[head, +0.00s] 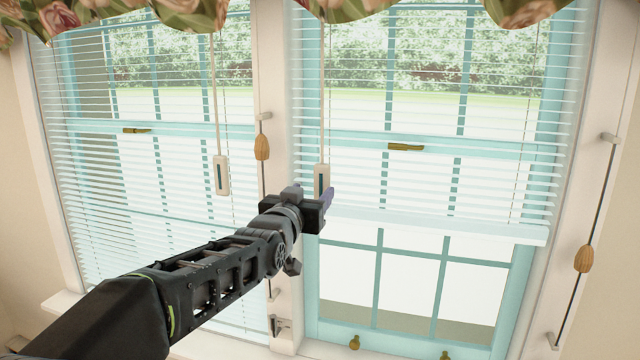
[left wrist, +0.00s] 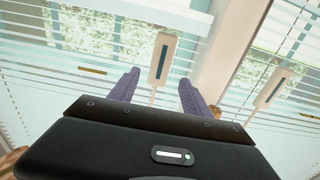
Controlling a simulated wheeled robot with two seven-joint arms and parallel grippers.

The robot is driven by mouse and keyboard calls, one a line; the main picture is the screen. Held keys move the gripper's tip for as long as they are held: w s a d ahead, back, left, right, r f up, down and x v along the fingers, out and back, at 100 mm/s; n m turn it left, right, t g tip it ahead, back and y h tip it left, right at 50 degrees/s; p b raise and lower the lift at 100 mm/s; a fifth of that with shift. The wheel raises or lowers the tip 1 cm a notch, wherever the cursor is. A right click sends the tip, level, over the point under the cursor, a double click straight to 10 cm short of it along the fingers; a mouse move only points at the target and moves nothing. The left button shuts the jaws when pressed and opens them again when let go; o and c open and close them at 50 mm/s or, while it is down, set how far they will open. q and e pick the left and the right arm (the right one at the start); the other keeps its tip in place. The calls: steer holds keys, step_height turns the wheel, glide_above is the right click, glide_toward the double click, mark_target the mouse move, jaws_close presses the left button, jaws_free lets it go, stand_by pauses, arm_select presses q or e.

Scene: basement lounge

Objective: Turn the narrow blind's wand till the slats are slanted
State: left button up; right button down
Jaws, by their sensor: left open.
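The left blind (head: 150,190) looks the narrower one and hangs nearly to the sill. Its slats look thin and see-through, close to flat. Its wand ends in a pale handle with a dark stripe (head: 221,175). My left gripper (head: 322,200) is open in front of the windows and overlaps the right blind's wand handle (head: 321,177) in the head view. My right gripper is not in view.
The right blind (head: 430,170) is partly raised, with its bottom rail (head: 440,228) above the lower panes. A cord with a wooden toggle (head: 261,147) hangs by the post between the windows. Another wooden toggle (head: 583,258) hangs at the right. A floral valance (head: 190,12) runs along the top.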

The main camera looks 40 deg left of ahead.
mark_target(321, 183)
arm_select(q)
steer(key=p+x, duration=0.2)
steer(key=x, duration=0.3)
steer(key=shift+w+a+r, duration=0.1)
steer(key=shift+w, duration=0.05)
steer(key=shift+w+a, duration=0.2)
steer(key=shift+w, duration=0.45)
steer(key=shift+c, duration=0.4)
jaws_close()
